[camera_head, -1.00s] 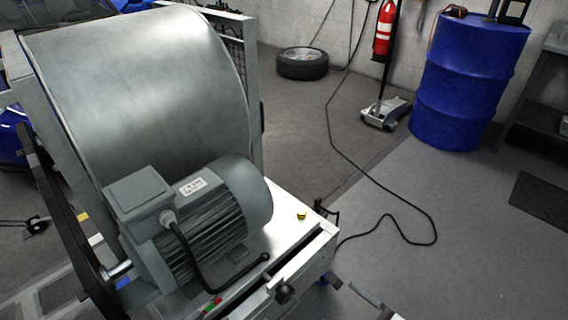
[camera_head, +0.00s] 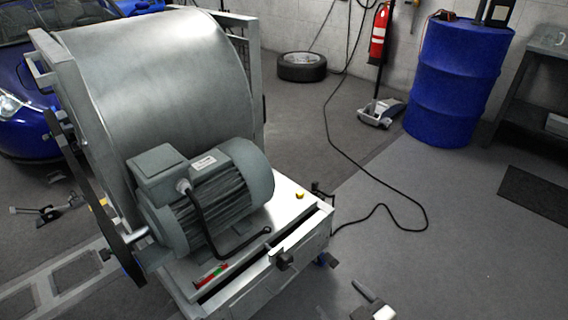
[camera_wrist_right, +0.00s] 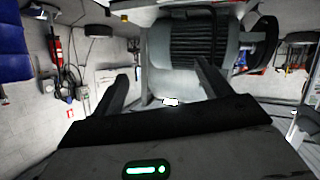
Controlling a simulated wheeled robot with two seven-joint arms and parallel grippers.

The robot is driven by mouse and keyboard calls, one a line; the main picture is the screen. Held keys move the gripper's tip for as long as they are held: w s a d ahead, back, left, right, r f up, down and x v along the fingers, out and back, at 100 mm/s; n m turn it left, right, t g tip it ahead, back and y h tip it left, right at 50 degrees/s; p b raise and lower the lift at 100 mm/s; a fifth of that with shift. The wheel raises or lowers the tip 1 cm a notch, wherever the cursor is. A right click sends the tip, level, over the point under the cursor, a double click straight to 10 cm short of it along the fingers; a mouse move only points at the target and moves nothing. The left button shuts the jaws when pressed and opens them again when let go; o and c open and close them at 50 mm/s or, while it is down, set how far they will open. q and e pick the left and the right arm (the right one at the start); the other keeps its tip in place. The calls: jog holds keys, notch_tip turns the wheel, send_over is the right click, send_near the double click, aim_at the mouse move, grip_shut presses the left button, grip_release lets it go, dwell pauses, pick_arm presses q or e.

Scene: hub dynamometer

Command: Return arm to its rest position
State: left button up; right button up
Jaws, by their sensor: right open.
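My right gripper (camera_head: 366,302) shows at the bottom edge of the head view, right of the dynamometer's front corner. Its dark fingers and pale body are cut off by the frame. In the right wrist view the gripper (camera_wrist_right: 162,90) is open, with two dark fingers wide apart and nothing between them. The dynamometer with its big steel roller (camera_head: 160,85) and grey motor (camera_head: 210,190) stands at left in the head view. The motor also shows upside down beyond the fingers in the wrist view (camera_wrist_right: 195,45). My left gripper is not in view.
A blue drum (camera_head: 458,80), a dark shelf (camera_head: 535,95), a tyre (camera_head: 302,67) and a fire extinguisher (camera_head: 379,35) stand along the back wall. A black cable (camera_head: 345,150) crosses the floor. A blue car (camera_head: 30,120) is at far left. Floor right of the dynamometer is mostly clear.

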jog(key=s+d+r+m+g+h, duration=0.3)
jog(key=s+d+r+g, duration=0.1)
jog(key=s, duration=0.4)
jog(key=s+d+r+m+g+h, duration=0.3)
jog(key=s+d+g, duration=0.15)
jog(key=s, duration=0.35)
pick_arm(q)
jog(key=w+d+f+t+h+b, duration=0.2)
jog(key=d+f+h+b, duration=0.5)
jog(key=b, duration=1.5)
pick_arm(e)
jog(key=w+a+f+t+y, duration=0.8)
jog(key=w+a+f+t, duration=0.15)
jog(key=a, duration=0.45)
pick_arm(q)
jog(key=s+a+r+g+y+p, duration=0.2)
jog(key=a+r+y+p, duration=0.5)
jog(key=p, duration=2)
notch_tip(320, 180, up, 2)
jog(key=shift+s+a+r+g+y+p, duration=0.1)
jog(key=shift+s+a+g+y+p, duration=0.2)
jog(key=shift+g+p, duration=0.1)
pick_arm(e)
jog(key=s+d+r+g+h, duration=0.2)
jog(key=d+r+h, duration=0.2)
jog(key=d+r, duration=0.3)
notch_tip(320, 180, up, 5)
jog(key=shift+s+f+g, duration=0.15)
jog(key=shift+s+g, duration=0.15)
jog(key=shift+g, duration=0.1)
